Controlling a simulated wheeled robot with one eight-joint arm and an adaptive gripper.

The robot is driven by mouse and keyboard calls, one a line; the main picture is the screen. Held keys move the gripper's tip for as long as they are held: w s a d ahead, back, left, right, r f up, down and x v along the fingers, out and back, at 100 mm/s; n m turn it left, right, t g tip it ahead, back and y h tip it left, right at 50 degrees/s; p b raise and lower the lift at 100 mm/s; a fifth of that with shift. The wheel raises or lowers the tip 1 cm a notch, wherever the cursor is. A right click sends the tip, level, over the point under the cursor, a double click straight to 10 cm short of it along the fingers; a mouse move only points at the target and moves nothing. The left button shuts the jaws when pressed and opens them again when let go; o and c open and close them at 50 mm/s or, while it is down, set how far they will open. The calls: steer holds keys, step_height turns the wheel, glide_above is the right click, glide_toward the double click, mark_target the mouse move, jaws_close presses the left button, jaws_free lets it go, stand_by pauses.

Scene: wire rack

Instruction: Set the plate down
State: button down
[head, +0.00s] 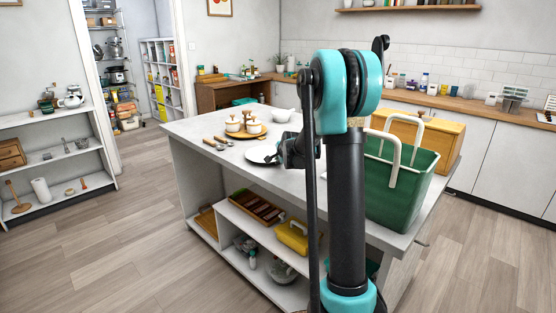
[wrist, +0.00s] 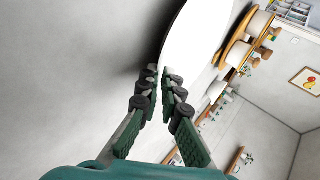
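The white plate (head: 260,154) is over the island top, near the middle, roughly level. In the wrist view the plate (wrist: 196,38) reaches away from my gripper (wrist: 161,76), its near rim between the two fingertips. The fingers are closed on that rim. A dark shadow on the countertop beside the plate suggests a small gap, but I cannot tell whether its underside touches. In the head view my gripper (head: 282,157) is at the plate's right edge, partly hidden by my arm.
The grey-white island top (head: 205,128) has free room left of the plate. Behind it stand a wooden tray (head: 240,136) with white canisters and a white bowl (head: 281,115). Spoons (head: 222,140) lie to the left. A green basket (head: 405,190) and wooden box (head: 445,140) stand right.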

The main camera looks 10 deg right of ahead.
steer(key=shift+f, duration=0.3)
steer(key=c, duration=1.6)
jaws_free()
steer(key=shift+c, duration=0.2)
step_height(320, 180, up, 9)
